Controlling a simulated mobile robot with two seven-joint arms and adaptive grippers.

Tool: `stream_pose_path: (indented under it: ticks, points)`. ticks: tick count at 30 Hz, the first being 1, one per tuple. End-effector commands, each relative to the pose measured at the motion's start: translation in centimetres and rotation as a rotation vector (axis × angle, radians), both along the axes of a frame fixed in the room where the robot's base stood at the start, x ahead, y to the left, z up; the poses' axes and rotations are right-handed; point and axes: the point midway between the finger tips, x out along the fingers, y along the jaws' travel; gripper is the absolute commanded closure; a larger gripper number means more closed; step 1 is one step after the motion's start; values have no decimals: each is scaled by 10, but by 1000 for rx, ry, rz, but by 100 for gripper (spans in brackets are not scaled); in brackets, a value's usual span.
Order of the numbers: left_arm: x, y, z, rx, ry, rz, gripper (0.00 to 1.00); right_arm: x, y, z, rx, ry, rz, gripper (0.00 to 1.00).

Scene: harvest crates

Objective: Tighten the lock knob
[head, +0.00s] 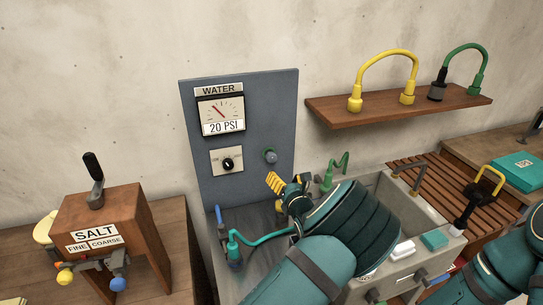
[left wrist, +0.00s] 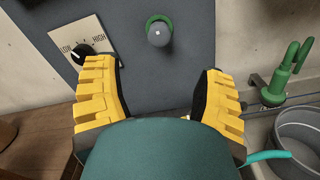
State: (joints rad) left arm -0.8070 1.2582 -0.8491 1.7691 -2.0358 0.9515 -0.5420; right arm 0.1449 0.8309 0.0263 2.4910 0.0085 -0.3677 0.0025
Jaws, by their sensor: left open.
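No knob in view is labelled as a lock knob. A round grey knob with a green collar (head: 270,156) sticks out of the blue-grey panel (head: 190,110), and it also shows in the left wrist view (left wrist: 158,32). My left gripper (head: 275,183) has yellow fingers, wide apart and empty, below and in front of this knob. In the left wrist view, the left gripper (left wrist: 160,95) faces the panel, with the round knob above the gap between its fingers. A black LOW/HIGH dial (head: 228,163) sits left of the round knob. My right gripper is not in view.
A gauge (head: 221,115) reads 20 PSI. A shelf (head: 390,112) holds curved pipes.

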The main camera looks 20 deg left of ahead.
Motion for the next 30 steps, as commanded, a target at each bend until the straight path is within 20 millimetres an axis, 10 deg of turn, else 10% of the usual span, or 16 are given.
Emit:
stream_pose_path:
  ticks: [18,30]
  points:
    - [89,62,0,3,0,1,30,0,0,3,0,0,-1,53]
    - [111,76,0,3,1,1,30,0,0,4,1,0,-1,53]
